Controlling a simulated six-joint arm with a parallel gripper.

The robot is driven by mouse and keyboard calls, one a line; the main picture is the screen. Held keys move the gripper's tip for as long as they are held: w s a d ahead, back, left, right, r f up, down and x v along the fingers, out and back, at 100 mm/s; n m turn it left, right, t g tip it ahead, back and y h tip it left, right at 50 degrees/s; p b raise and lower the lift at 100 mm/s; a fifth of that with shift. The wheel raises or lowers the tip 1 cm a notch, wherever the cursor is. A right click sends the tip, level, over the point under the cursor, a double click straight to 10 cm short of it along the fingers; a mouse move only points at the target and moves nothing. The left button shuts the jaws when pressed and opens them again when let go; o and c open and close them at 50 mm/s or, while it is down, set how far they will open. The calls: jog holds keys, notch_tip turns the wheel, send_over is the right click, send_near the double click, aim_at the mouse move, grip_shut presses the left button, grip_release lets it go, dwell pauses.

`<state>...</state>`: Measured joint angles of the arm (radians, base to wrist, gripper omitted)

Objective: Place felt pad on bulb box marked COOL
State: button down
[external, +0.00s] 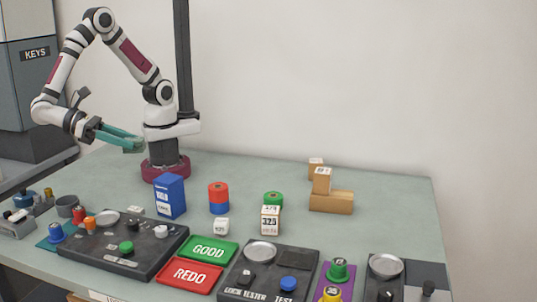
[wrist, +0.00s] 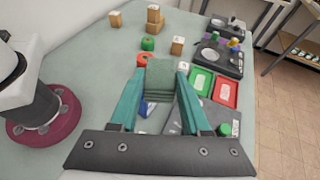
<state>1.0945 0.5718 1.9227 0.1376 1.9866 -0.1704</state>
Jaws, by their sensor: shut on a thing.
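My gripper (external: 134,142) has teal fingers and is raised above the table at the left, in front of my base. In the wrist view my gripper (wrist: 161,72) is shut on a dark green felt pad (wrist: 160,88), held between the fingertips. In the wrist view the blue box (wrist: 146,107) is mostly hidden behind the pad and fingers.
Red-and-blue rolls (external: 219,198) stand right of the box. A dark panel (external: 120,244) with knobs lies in front, beside green GOOD (external: 208,250) and red REDO (external: 190,277) trays. Wooden blocks (external: 331,202) sit farther right.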

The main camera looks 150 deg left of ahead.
jog(key=s+r, duration=0.2)
jog(key=s, duration=0.6)
send_over(160, 178)
notch_tip(160, 178, down, 7)
jog(key=shift+w+f, duration=0.1)
jog(key=shift+f, duration=1.9)
jog(key=shift+c, duration=1.8)
grip_release()
jog(key=shift+f, duration=0.15)
